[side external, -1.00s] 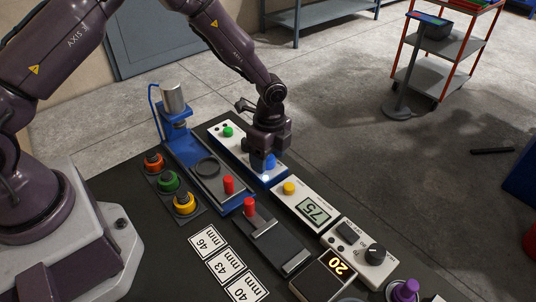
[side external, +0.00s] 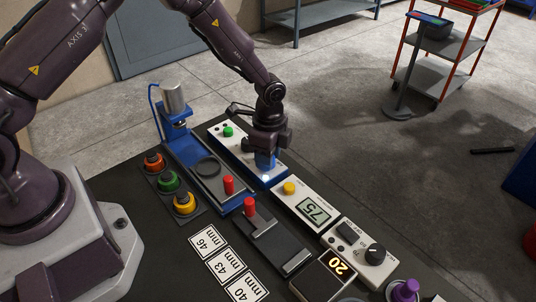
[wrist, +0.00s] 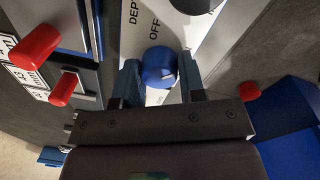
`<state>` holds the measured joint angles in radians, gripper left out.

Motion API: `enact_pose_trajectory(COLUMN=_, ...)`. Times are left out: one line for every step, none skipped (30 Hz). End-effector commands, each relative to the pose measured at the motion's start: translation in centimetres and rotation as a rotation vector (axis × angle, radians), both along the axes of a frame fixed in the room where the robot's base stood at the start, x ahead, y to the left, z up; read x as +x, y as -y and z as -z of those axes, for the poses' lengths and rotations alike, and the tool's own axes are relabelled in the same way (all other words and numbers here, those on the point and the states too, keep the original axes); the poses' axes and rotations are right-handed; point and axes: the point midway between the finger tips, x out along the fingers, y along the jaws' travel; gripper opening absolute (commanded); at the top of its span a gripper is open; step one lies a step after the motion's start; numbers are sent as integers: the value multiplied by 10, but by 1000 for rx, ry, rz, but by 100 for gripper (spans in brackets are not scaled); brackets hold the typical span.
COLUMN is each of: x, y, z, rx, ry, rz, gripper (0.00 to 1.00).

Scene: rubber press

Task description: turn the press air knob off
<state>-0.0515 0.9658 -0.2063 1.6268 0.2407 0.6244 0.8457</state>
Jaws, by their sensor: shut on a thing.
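The round blue air knob (wrist: 158,67) sits on a white panel (wrist: 128,30) with printed lettering, including "OFF", in the wrist view. My gripper (wrist: 158,76) has its two blue fingers on either side of the knob and is shut on it. In the side view my gripper (side external: 265,163) points down onto the white and blue panel (side external: 222,141) behind the press. There the fingers and the knob are hard to tell apart. The knob's exact angle cannot be read. The blue press (side external: 176,125) with its silver cylinder stands left of my gripper.
A green button (side external: 228,132) is close left of my gripper, and a yellow button (side external: 289,188) is close right. Red handles (side external: 229,184) stand in front. Orange, green and yellow buttons (side external: 169,183) lie further left. A display box reading 75 (side external: 316,211) is to the right.

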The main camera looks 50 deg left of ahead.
Motion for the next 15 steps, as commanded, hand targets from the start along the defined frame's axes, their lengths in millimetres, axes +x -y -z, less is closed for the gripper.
enact_pose_trajectory(x=0, y=0, z=-1, rx=1, ry=1, rz=-41, gripper=13)
enact_pose_trajectory(x=0, y=0, z=-1, rx=1, ry=1, rz=-71, gripper=13)
enact_pose_trajectory(x=0, y=0, z=-1, rx=1, ry=1, rz=-110, gripper=13)
enact_pose_trajectory(x=0, y=0, z=-1, rx=1, ry=1, rz=-137, gripper=13)
enact_pose_trajectory(x=0, y=0, z=-1, rx=0, ry=1, rz=-165, gripper=13)
enact_pose_trajectory(x=0, y=0, z=-1, rx=0, ry=1, rz=-204, gripper=13)
enact_pose_trajectory(x=0, y=0, z=-1, rx=0, ry=1, rz=-233, gripper=13)
enact_pose_trajectory(x=0, y=0, z=-1, rx=1, ry=1, rz=-261, gripper=13)
enact_pose_trajectory(x=0, y=0, z=-1, rx=0, ry=1, rz=-300, gripper=13)
enact_pose_trajectory(x=0, y=0, z=-1, rx=0, ry=1, rz=-328, gripper=13)
enact_pose_trajectory(x=0, y=0, z=-1, rx=0, ry=2, rz=-357, gripper=13)
enact_pose_trajectory(x=0, y=0, z=-1, rx=0, ry=1, rz=-396, gripper=13)
enact_pose_trajectory(x=0, y=0, z=-1, rx=-1, ry=1, rz=-424, gripper=13)
enact_pose_trajectory(x=0, y=0, z=-1, rx=0, ry=1, rz=-452, gripper=13)
enact_pose_trajectory(x=0, y=0, z=-1, rx=0, ry=1, rz=-490, gripper=13)
